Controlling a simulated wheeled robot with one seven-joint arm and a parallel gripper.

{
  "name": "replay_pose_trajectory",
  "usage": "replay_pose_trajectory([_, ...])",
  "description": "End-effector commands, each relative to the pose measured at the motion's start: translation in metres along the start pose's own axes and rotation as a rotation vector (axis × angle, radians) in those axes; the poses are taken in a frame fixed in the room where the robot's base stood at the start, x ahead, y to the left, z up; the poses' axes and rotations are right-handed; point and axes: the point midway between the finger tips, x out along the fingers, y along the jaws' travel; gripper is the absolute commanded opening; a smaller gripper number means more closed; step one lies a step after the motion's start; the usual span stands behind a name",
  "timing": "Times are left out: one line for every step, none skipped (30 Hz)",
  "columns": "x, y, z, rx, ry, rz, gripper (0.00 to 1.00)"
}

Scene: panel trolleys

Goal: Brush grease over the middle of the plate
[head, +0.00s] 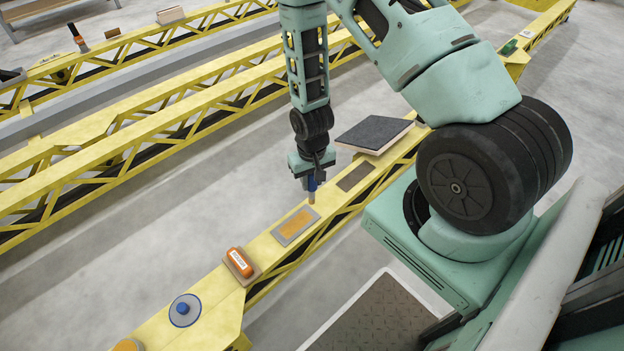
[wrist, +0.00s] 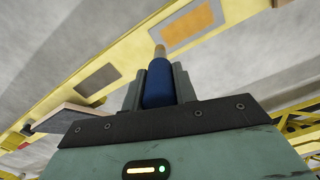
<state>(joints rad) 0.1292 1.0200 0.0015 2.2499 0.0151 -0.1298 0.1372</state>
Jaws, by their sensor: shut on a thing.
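My gripper (head: 311,180) is shut on a brush (wrist: 157,90) with a blue handle and a tan tip. The brush points down over the yellow beam, its tip (head: 311,198) near the far right corner of a grey plate (head: 284,241). That plate has an orange middle (head: 297,222), which also shows at the top of the wrist view (wrist: 212,20). The tip looks outside the orange area; I cannot tell whether it touches anything. A plain brown-grey plate (head: 355,176) lies on the beam to the right of the gripper, and shows in the wrist view (wrist: 97,79).
A dark-topped slab (head: 375,133) lies on the beam beyond the plain plate. An orange-handled block (head: 240,262) and a grey disc with a blue knob (head: 185,312) sit nearer on the beam. Other yellow truss beams (head: 140,132) run behind, with bare floor between.

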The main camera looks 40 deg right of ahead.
Motion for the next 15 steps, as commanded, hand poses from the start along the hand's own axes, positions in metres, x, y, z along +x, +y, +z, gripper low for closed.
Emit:
replay_pose_trajectory([-0.002, 0.000, 0.000, 0.000, -0.001, 0.000, 0.05])
replay_pose_trajectory([-0.001, 0.000, 0.000, 0.000, -0.001, 0.000, 0.05])
replay_pose_trajectory([-0.001, 0.000, 0.000, 0.000, -0.001, 0.000, 0.05])
replay_pose_trajectory([-0.001, 0.000, 0.000, 0.000, -0.001, 0.000, 0.05])
replay_pose_trajectory([0.000, 0.000, 0.000, 0.000, 0.000, 0.000, 0.05])
replay_pose_trajectory([0.000, 0.000, 0.000, 0.000, 0.000, 0.000, 0.05])
replay_pose_trajectory([0.000, 0.000, 0.000, 0.000, 0.000, 0.000, 0.05])
replay_pose_trajectory([-0.001, 0.000, 0.000, 0.000, -0.001, 0.000, 0.05])
replay_pose_trajectory([-0.002, 0.000, 0.000, 0.000, 0.000, 0.000, 0.05])
replay_pose_trajectory([-0.003, 0.000, 0.000, 0.000, 0.000, 0.000, 0.05])
replay_pose_trajectory([-0.005, 0.000, 0.000, 0.000, 0.000, 0.000, 0.05])
replay_pose_trajectory([-0.008, 0.000, 0.000, 0.000, 0.000, 0.000, 0.05])
replay_pose_trajectory([-0.010, 0.000, 0.000, 0.000, 0.000, 0.000, 0.05])
replay_pose_trajectory([-0.013, 0.000, 0.000, 0.000, 0.000, 0.000, 0.05])
replay_pose_trajectory([-0.017, 0.000, 0.000, 0.000, 0.000, 0.000, 0.05])
